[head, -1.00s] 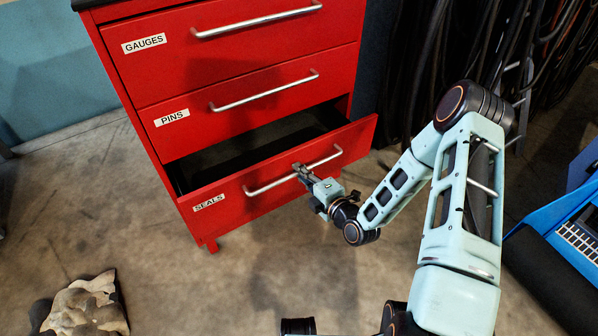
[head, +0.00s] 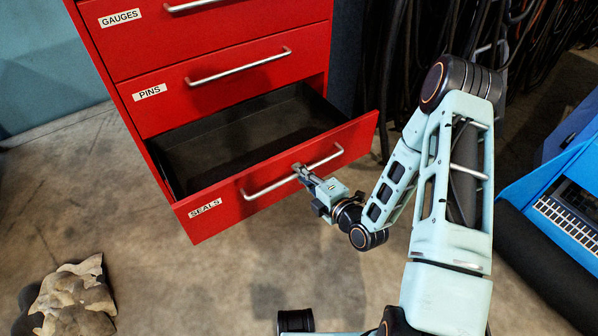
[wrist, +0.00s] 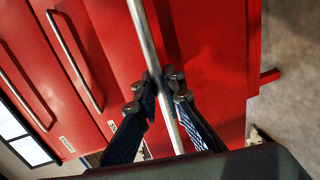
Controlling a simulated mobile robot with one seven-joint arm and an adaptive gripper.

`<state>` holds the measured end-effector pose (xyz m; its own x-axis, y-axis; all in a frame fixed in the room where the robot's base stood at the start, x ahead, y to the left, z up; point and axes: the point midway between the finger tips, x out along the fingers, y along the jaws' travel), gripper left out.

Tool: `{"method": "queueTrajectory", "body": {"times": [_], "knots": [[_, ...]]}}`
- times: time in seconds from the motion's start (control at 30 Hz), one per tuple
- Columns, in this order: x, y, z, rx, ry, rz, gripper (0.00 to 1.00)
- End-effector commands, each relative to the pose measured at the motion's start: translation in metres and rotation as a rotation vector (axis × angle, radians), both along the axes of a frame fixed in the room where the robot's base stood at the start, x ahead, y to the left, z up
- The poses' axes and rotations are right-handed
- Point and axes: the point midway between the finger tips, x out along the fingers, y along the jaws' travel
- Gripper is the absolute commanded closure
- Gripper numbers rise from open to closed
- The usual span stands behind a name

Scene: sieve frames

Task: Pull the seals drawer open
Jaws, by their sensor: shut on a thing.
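The red seals drawer (head: 222,207) is the lowest of the three labelled drawers in the head view. It stands well out from the cabinet, and its dark inside (head: 240,140) shows and looks empty. Its silver bar handle (head: 270,186) runs across the front. My gripper (head: 301,172) is shut on the right part of this handle. In the wrist view the two fingers (wrist: 161,87) sit on either side of the handle bar (wrist: 148,42).
The pins drawer (head: 215,85) and gauges drawer (head: 200,35) above are closed. A crumpled tan cloth-like thing (head: 68,298) lies on the floor at lower left. A blue case (head: 560,195) is at the right, and dark cables (head: 395,50) hang behind. The floor before the drawer is clear.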

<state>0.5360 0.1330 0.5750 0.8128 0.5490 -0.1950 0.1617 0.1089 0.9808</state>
Motion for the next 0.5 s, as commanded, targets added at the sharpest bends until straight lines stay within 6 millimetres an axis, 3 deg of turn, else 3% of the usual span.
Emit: {"method": "queueTrajectory", "body": {"times": [0.47,0.5], "knots": [[-0.0009,-0.0010,0.0007,0.000,-0.001,-0.001,1.00],[-0.0009,-0.0010,0.0007,0.000,-0.001,-0.001,0.89]]}}
